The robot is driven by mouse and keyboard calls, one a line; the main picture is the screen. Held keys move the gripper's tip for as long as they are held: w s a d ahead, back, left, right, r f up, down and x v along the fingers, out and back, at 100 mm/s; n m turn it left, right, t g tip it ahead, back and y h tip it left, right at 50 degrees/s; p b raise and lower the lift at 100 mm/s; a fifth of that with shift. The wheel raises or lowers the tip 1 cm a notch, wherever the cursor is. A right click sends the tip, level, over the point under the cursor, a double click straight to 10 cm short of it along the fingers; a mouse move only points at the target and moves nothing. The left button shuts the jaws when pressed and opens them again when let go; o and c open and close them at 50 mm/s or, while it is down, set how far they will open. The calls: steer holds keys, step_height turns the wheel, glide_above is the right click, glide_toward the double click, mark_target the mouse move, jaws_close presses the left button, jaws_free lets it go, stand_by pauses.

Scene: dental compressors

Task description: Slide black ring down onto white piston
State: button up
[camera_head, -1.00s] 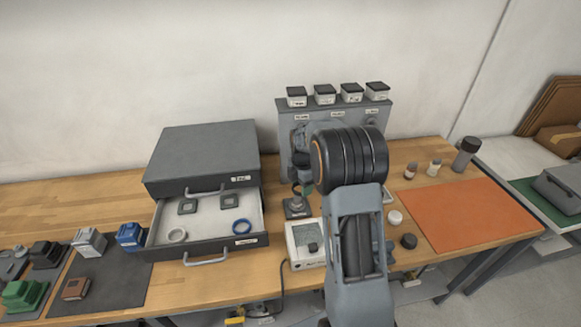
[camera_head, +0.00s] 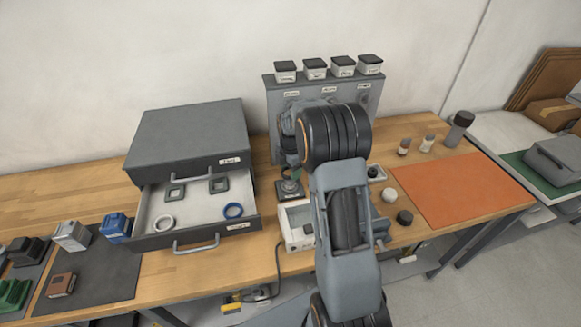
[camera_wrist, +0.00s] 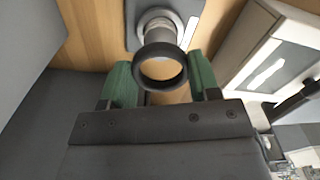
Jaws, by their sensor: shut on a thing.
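The black ring (camera_wrist: 159,66) is held between the two green fingertips of my gripper (camera_wrist: 160,84) in the wrist view. My gripper is shut on it. The pale piston (camera_wrist: 158,24) stands on a grey base plate (camera_wrist: 133,38) just beyond the ring. The ring's far edge overlaps the piston in the picture, and its hole shows mostly the table and some dark surface. I cannot tell whether they touch. In the head view the base plate (camera_head: 289,191) stands on the bench in front of the grey panel; my arm hides most of the gripper, and the ring cannot be made out.
A grey panel (camera_head: 276,100) with several lidded boxes on top stands behind. An orange mat (camera_head: 460,190) lies at right.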

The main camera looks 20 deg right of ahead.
steer(key=shift+f, duration=0.55)
steer(key=shift+f+b, duration=1.85)
steer(key=shift+f, duration=0.6)
stand_by(2.2)
steer(key=o, duration=1.2)
steer(key=shift+r, duration=0.15)
steer(key=shift+r+p, duration=3.1)
steer(key=shift+r, duration=1.35)
